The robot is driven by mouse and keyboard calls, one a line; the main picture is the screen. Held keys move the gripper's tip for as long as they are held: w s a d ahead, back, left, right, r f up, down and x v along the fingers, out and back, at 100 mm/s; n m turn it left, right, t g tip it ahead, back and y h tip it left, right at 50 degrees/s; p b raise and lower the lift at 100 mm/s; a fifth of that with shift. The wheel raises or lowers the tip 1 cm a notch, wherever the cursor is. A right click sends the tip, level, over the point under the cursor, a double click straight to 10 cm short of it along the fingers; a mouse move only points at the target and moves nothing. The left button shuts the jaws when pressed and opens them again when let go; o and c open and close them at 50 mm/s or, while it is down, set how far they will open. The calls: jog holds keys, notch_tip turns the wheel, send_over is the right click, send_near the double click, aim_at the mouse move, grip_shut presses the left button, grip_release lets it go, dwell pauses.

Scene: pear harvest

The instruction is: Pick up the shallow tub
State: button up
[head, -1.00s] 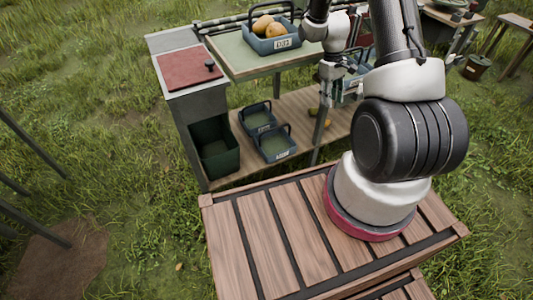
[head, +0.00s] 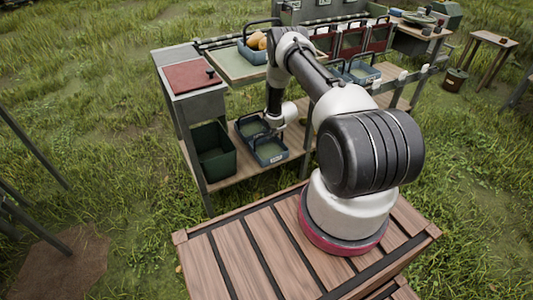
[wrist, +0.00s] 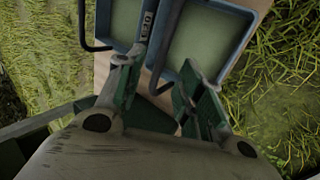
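Two shallow blue-grey tubs with dark bar handles stand side by side on the lower wooden shelf: a left tub (head: 248,122) and a right tub (head: 270,152). Both look empty, with pale green floors. In the wrist view the left tub (wrist: 124,18) and the right tub (wrist: 205,45) show close up, and a label is on the left one. My gripper (wrist: 160,88) is open. Its two green-padded fingers stand either side of a dark handle bar (wrist: 166,45), with gaps visible. In the head view the fingers are mostly hidden at the tubs.
A deep dark green bin (head: 213,152) stands left of the tubs. Above the shelf, a tub of pears (head: 252,50) sits on the table, and a post stands close to the right. More tubs (head: 356,70) stand at the right. Grass surrounds the bench.

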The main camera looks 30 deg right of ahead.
aim_at(267, 135)
jog(key=x, duration=0.7)
jog(key=shift+d+f, duration=0.15)
jog(key=shift+f, duration=0.05)
jog(key=shift+c, duration=0.2)
grip_shut()
